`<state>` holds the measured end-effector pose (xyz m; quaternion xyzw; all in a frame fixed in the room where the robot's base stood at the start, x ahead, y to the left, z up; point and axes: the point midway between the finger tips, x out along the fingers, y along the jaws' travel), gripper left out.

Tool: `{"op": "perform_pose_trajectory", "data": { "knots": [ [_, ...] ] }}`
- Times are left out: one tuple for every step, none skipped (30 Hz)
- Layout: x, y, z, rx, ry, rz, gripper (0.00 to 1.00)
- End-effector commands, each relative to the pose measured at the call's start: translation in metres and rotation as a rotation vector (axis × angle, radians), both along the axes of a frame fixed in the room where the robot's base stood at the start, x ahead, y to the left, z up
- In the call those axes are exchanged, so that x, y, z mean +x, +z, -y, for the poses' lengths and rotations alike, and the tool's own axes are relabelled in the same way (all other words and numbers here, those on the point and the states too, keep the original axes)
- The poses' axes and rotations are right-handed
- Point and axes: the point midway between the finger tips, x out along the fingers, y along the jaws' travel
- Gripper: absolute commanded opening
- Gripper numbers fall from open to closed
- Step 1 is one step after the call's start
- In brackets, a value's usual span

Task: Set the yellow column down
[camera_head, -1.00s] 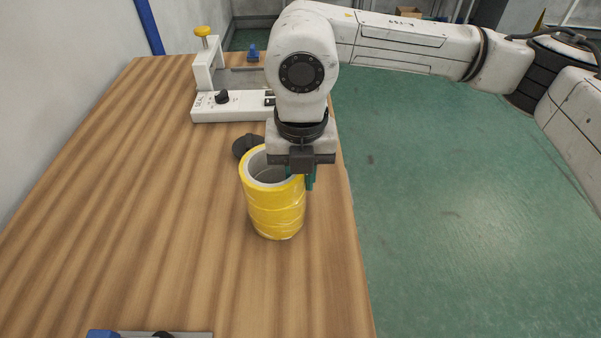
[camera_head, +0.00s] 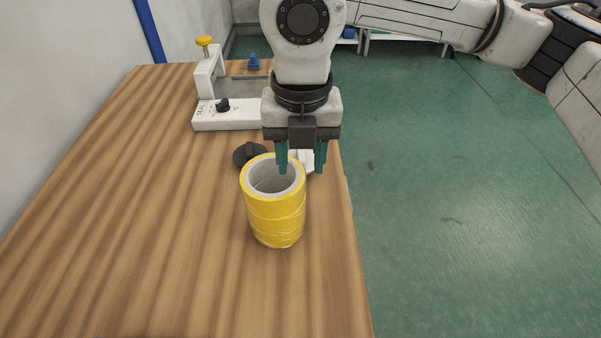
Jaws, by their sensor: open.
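The yellow column (camera_head: 276,218), a stack of yellow tape rolls with a hollow grey core, stands upright on the wooden table (camera_head: 130,240) near its right edge. My gripper (camera_head: 301,168) is open, with its teal fingers pointing down. It is above and behind the column's top right rim, and nothing shows between the fingers. In this view the left finger is close to the rim; I cannot tell whether it touches.
A white device (camera_head: 232,115) with a black knob and a yellow-topped post stands farther back. A dark round object (camera_head: 246,155) and a white part (camera_head: 305,160) lie behind the column. The table's left and front are clear; green floor (camera_head: 460,220) lies right.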

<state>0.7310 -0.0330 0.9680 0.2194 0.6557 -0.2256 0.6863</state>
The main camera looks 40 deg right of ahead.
Motion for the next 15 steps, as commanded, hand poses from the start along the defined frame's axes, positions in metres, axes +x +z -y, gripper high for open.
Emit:
{"op": "perform_pose_trajectory", "data": {
  "knots": [
    [0.0, 0.012, 0.0, -0.002, -0.001, 0.003, 0.44],
    [0.0, 0.017, 0.0, -0.002, -0.001, 0.003, 0.44],
    [0.0, 0.024, 0.0, -0.002, -0.001, 0.002, 0.44],
    [-0.001, 0.029, 0.0, -0.001, -0.001, 0.002, 0.44],
    [-0.001, 0.034, 0.0, -0.003, -0.001, 0.002, 0.44],
    [-0.001, 0.039, 0.0, -0.002, -0.001, 0.001, 0.44],
    [-0.001, 0.042, 0.0, -0.001, -0.001, 0.0, 0.44],
    [-0.001, 0.045, -0.001, -0.001, -0.001, 0.0, 0.44],
    [-0.001, 0.048, -0.001, -0.002, -0.001, 0.001, 0.44],
    [-0.001, 0.05, -0.001, -0.002, -0.001, 0.001, 0.44],
    [-0.002, 0.052, -0.001, -0.001, -0.001, 0.0, 0.44],
    [-0.002, 0.053, -0.001, -0.001, 0.0, 0.001, 0.44],
    [-0.002, 0.054, -0.001, 0.0, 0.0, 0.0, 0.44],
    [-0.002, 0.055, -0.001, 0.0, 0.0, 0.0, 0.44],
    [-0.002, 0.055, -0.001, 0.001, 0.0, -0.001, 0.44]
  ]
}}
